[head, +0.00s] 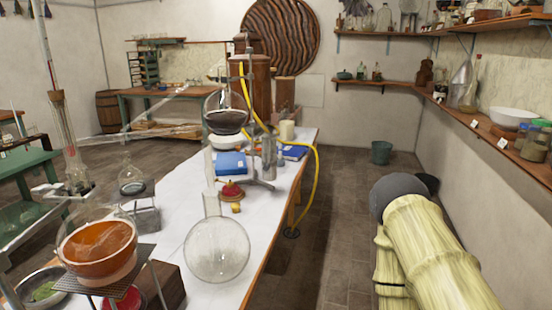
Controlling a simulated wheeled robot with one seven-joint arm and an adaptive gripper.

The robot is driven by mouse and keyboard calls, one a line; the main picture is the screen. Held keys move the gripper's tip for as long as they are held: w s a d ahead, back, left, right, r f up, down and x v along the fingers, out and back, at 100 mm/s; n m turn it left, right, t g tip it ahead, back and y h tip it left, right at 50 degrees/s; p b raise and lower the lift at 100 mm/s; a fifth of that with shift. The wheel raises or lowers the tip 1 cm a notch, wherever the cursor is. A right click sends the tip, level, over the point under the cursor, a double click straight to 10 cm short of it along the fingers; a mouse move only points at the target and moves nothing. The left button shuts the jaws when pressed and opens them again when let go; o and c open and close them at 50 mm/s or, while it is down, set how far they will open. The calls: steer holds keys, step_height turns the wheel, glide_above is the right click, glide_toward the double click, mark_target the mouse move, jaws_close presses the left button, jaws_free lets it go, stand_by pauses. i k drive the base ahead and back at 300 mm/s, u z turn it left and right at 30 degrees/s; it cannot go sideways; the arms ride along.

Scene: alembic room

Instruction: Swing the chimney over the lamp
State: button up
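A clear upright glass cylinder (269,157), which looks like the chimney, stands beside the rod of a metal stand (262,184) on the white-topped table. A small red, rounded object with a yellowish top (232,192), possibly the lamp, sits on the table to the left and nearer. The cylinder is not above it; the two are apart. I cannot tell how the cylinder is attached to the stand. A dark-filled round flask (226,112) is higher up by the same stand. My gripper is not visible; pale ribbed parts of my arm fill the lower right.
A large round-bottomed flask (217,250) stands in front of the red object. An orange bowl (97,248) on a tripod is nearer left. A blue book (231,163) lies behind the red object. A yellow hose (316,180) hangs off the table's right edge. The right-hand floor (335,225) is open.

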mark_target(268, 157)
steer(key=k, duration=0.6)
steer(key=z, duration=0.35)
steer(key=i, duration=1.65)
steer(key=u, duration=0.75)
steer(key=i, duration=0.2)
steer(key=u, duration=0.25)
